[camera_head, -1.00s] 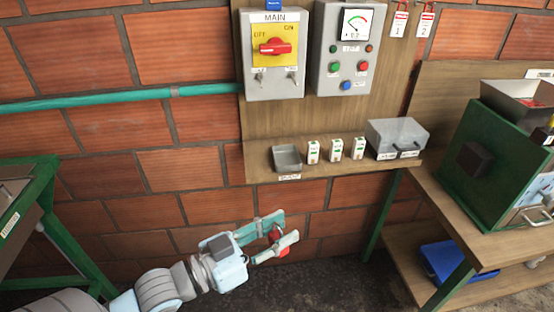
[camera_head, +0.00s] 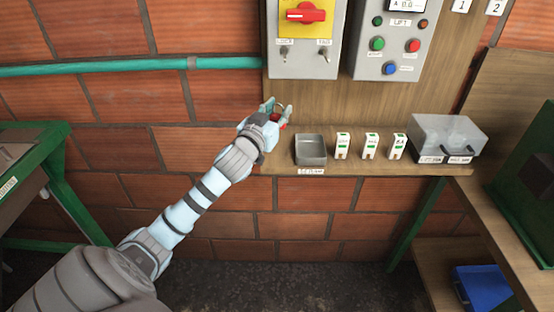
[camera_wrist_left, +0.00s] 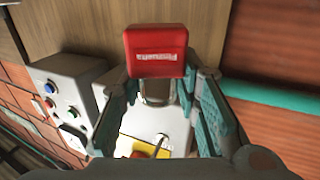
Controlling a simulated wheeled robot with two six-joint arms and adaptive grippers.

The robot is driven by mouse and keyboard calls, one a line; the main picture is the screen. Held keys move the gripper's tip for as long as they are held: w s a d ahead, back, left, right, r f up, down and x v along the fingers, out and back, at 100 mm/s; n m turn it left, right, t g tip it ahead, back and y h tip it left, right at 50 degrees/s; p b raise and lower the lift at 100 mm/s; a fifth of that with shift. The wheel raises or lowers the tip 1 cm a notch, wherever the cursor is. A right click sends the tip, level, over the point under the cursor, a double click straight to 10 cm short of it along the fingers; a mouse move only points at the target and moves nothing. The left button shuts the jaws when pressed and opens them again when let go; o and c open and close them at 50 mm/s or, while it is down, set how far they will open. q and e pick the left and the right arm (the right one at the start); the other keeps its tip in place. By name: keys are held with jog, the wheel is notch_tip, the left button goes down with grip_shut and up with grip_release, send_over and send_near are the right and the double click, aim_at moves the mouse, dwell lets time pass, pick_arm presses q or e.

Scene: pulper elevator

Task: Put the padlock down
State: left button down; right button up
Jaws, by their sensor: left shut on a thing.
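My left gripper (camera_head: 276,108) is shut on a red padlock (camera_wrist_left: 157,50) with a pale label. In the head view the padlock is mostly hidden between the fingers, with a bit of red showing. In the left wrist view (camera_wrist_left: 160,100) the padlock's body is at the top and its metal shackle lies between the two fingers. The gripper is just left of the wooden shelf (camera_head: 440,170), close to the backboard's left edge and below the main switch box (camera_head: 304,60). A small grey tray (camera_head: 311,151) sits on the shelf to the gripper's right. My right gripper is not in view.
Several white labelled units (camera_head: 371,146) stand right of the tray. A clear lidded box (camera_head: 446,136) is at the shelf's right end. The lift control box (camera_head: 393,50) hangs above. A green pipe (camera_head: 130,68) runs along the brick wall.

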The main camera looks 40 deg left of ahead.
pick_arm(q)
jog(key=f, duration=0.2)
jog(key=w+f+b, duration=0.1)
jog(key=f, duration=0.1)
jog(key=shift+a, duration=0.25)
jog(key=f, duration=0.2)
jog(key=s+f+b, duration=0.1)
jog(key=f, duration=0.2)
jog(key=shift+f+b, duration=0.2)
jog(key=shift+b, duration=0.1)
jog(key=shift+f, duration=0.1)
jog(key=shift+w, duration=0.15)
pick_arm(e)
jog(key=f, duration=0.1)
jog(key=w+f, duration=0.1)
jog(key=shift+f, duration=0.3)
pick_arm(q)
jog(key=c, duration=1.2)
grip_release()
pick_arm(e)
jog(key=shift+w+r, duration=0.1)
